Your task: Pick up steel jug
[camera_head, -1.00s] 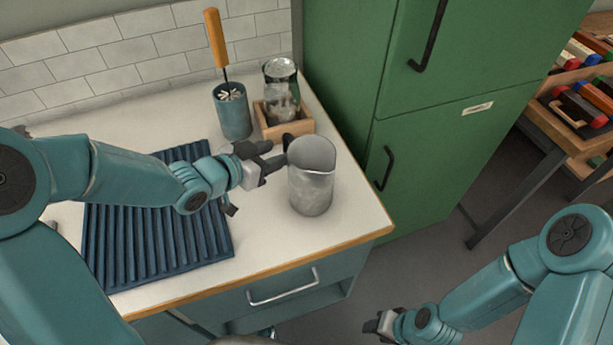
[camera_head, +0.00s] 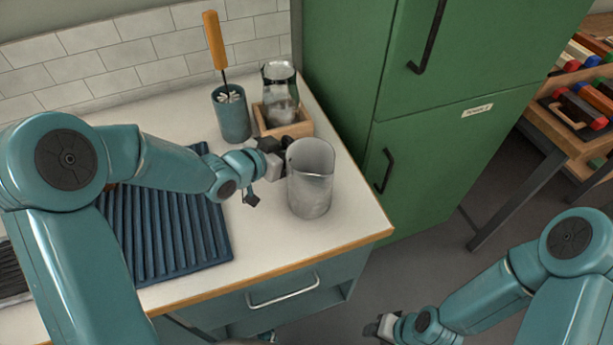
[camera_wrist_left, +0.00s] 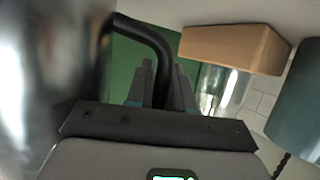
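The steel jug (camera_head: 311,182) stands upright on the white counter near its right end. Its dark handle faces left toward my left gripper. My left gripper (camera_head: 284,146) is at the handle; the jug partly hides its fingertips. In the left wrist view, the black handle (camera_wrist_left: 150,38) curves down between the two fingers (camera_wrist_left: 161,88), which sit close on both sides of it. The jug's shiny body (camera_wrist_left: 45,75) fills the left of that view. My right gripper (camera_head: 378,326) hangs low, away from the counter; its finger opening is unclear.
Behind the jug are a wooden box (camera_head: 287,130) holding a glass jar (camera_head: 280,92) and a blue cup (camera_head: 232,117) with an orange-handled brush (camera_head: 215,40). A ribbed blue mat (camera_head: 165,238) lies left. A green fridge (camera_head: 440,140) stands right.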

